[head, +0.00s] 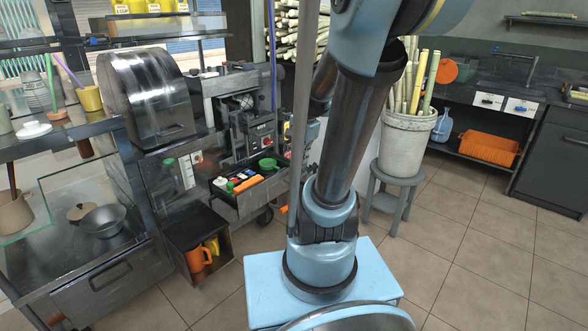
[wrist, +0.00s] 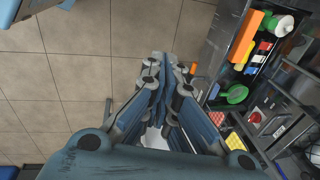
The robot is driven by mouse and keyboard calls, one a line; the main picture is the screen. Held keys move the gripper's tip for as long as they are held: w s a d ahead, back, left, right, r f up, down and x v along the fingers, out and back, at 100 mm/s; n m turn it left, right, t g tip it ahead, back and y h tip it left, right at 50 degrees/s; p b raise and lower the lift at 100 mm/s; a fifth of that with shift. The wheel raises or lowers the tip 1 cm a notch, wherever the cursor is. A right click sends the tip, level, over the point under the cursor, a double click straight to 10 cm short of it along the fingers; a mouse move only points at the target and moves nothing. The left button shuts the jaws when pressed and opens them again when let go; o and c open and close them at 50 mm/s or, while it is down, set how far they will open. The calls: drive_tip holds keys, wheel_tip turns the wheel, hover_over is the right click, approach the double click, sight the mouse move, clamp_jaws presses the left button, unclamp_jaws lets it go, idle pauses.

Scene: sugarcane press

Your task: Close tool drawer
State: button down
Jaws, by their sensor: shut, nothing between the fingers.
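The tool drawer (head: 264,195) is pulled out from the front of the press machine in the head view. It holds an orange-handled tool, green items, a white and green bottle, and small red and blue pieces. The drawer also shows at the right of the wrist view (wrist: 222,52), with its contents seen from above. My gripper (wrist: 168,62) is shut and empty in the wrist view. Its fingertips are left of the drawer, over the tiled floor, and appear apart from it. In the head view my gripper is not visible.
A metal shelf cart (head: 105,270) with a bowl stands at the left. An open compartment with an orange jug (head: 198,258) is below and left of the drawer. A bucket of cane (head: 404,140) sits on a grey stool (head: 392,200) at right. Tiled floor is clear at right.

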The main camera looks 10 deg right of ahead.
drive_tip(key=w+d+f+m+y, duration=0.1)
drive_tip(key=w+d+f+m, duration=0.3)
drive_tip(key=w+m, duration=0.55)
drive_tip(key=w+d+f+m, duration=0.4)
drive_tip(key=w+m, duration=0.4)
drive_tip(key=w, duration=0.3)
drive_tip(key=shift+w+a+f, duration=0.65)
drive_tip(key=shift+w+f, duration=0.2)
drive_tip(key=shift+f, duration=0.85)
drive_tip(key=shift+w+a+f, duration=0.7)
drive_tip(key=shift+w+f, duration=0.1)
drive_tip(key=shift+f, duration=0.9)
drive_tip(key=shift+w+a+f, duration=0.65)
drive_tip(key=shift+w+f, duration=0.2)
drive_tip(key=shift+f, duration=0.85)
drive_tip(key=shift+a, duration=0.1)
